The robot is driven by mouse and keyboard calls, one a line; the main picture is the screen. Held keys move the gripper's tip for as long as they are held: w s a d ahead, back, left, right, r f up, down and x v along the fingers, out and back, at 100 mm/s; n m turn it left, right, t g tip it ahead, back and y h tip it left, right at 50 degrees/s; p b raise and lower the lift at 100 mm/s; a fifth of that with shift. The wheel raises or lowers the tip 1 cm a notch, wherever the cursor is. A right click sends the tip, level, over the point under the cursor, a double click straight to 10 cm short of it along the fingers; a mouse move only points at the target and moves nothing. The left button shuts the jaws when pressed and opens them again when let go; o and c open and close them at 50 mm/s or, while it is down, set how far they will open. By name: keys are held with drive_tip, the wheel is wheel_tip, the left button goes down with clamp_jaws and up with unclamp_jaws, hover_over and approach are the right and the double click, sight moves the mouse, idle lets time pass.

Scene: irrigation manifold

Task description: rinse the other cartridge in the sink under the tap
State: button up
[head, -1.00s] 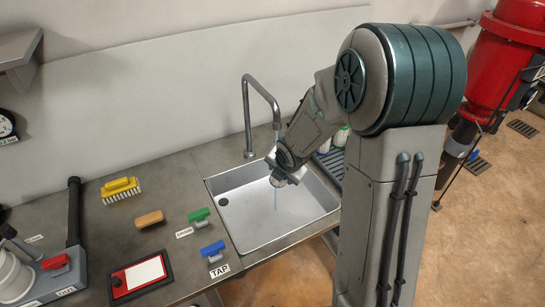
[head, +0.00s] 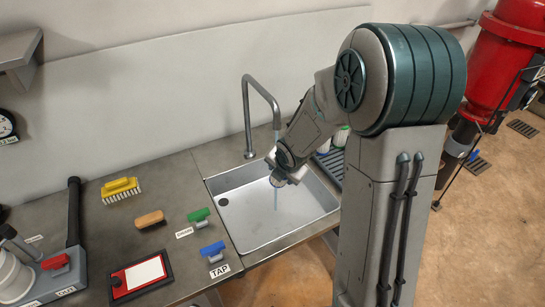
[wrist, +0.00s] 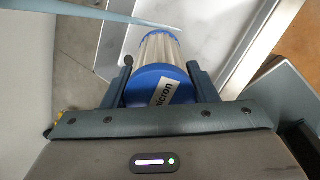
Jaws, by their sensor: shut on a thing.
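My gripper (wrist: 160,68) is shut on a filter cartridge (wrist: 160,55) with pale pleats and blue ends; its near blue cap bears a label ending in "micron". In the head view my gripper (head: 281,180) is over the sink (head: 245,228), below the tap spout (head: 262,88), and the cartridge is mostly hidden by my wrist. A thin water stream (head: 276,200) falls into the sink. In the wrist view the stream (wrist: 90,14) crosses at the cartridge's far end; I cannot tell whether it touches. The blue tap handle (head: 212,248) stands by the TAP label.
A green handle (head: 199,214) stands left of the sink. Bottle-like things (head: 340,137) stand behind my arm by a rack. The sink's basin looks empty.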

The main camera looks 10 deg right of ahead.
drive_tip(key=s+r+p, duration=0.2)
drive_tip(key=s, duration=0.1)
drive_tip(key=shift+d+r+p, duration=0.15)
drive_tip(key=shift+r+p, duration=0.15)
drive_tip(key=shift+r, duration=0.1)
drive_tip(key=shift+s+r+p, duration=0.65)
drive_tip(key=shift+s, duration=0.35)
